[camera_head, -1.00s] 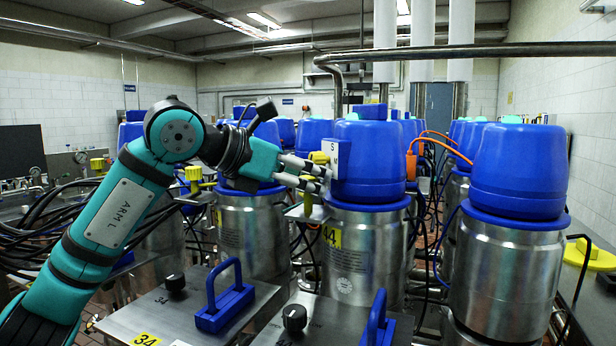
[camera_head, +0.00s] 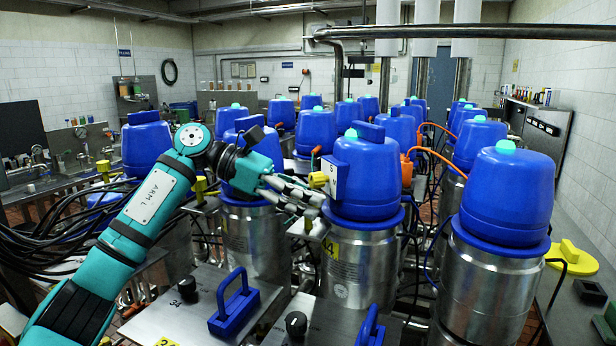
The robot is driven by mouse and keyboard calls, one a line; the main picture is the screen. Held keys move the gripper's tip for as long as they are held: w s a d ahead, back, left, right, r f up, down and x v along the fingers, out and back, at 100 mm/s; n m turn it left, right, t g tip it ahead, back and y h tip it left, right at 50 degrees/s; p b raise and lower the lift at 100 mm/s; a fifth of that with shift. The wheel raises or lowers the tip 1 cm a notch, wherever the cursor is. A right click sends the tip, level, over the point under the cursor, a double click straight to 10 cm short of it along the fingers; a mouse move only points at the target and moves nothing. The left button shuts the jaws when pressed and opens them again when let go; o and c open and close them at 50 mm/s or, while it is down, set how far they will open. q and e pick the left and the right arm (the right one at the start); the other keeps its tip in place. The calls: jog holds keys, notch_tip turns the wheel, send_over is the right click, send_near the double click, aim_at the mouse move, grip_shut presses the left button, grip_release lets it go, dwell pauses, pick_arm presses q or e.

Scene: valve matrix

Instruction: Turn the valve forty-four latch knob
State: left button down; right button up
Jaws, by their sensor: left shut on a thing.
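The valve with the yellow 44 label (camera_head: 332,249) is a steel canister with a blue cap (camera_head: 372,180), right of centre. A white box with letters (camera_head: 335,178) sits on the cap's left side, and a yellow latch knob (camera_head: 318,180) sticks out from it. My left gripper (camera_head: 312,197) reaches in from the left, its grey fingers closed at the knob. The fingers hide part of the knob and its exact grip. A yellow piece (camera_head: 310,227) shows just below the fingers. My right gripper is not in view.
Blue-capped canisters stand close around, one at the right front (camera_head: 505,205). Metal plates with blue handles (camera_head: 237,303) and black knobs lie in front. Black cables (camera_head: 60,225) crowd the left. An orange hose connector (camera_head: 407,170) is on the valve's right side.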

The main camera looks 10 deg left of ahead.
pick_arm(q)
jog(key=shift+r+m+g+p, duration=0.25)
jog(key=shift+m+g+p, duration=0.5)
jog(key=shift+g, duration=0.15)
jog(key=shift+f, duration=0.15)
jog(key=c, duration=1.2)
grip_release()
jog(key=shift+c, duration=0.2)
jog(key=shift+a, duration=0.1)
jog(key=shift+w+a, duration=0.1)
jog(key=shift+a, duration=0.15)
jog(key=v, duration=0.7)
jog(key=shift+w+d, duration=0.1)
